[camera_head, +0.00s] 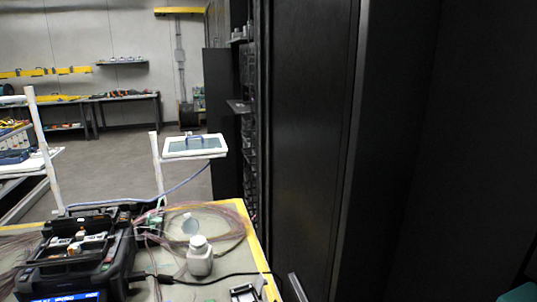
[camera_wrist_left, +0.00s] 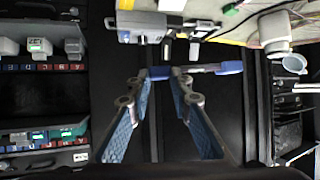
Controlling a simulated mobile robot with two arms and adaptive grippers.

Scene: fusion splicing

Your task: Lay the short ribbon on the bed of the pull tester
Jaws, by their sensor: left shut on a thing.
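The short ribbon (camera_wrist_left: 205,69) shows in the left wrist view as a thin straight strip, pale in the middle with blue ends, lying crosswise at the fingertips. My left gripper (camera_wrist_left: 164,74), with blue-padded fingers, is shut on it near its left end. A grey metal device, which looks like the pull tester (camera_wrist_left: 141,24), is at the top of this view, apart from the ribbon. Part of what looks like the same device shows at the bottom edge of the head view (camera_head: 244,292); its bed is not clear. My right gripper is not in view.
A black fusion splicer (camera_head: 95,250) stands on the yellow-edged table, with coiled pinkish fibre (camera_head: 235,215) and a white bottle (camera_head: 199,260) to its right. A black cable (camera_head: 225,278) crosses the table front. A tall black cabinet (camera_head: 310,140) stands to the right.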

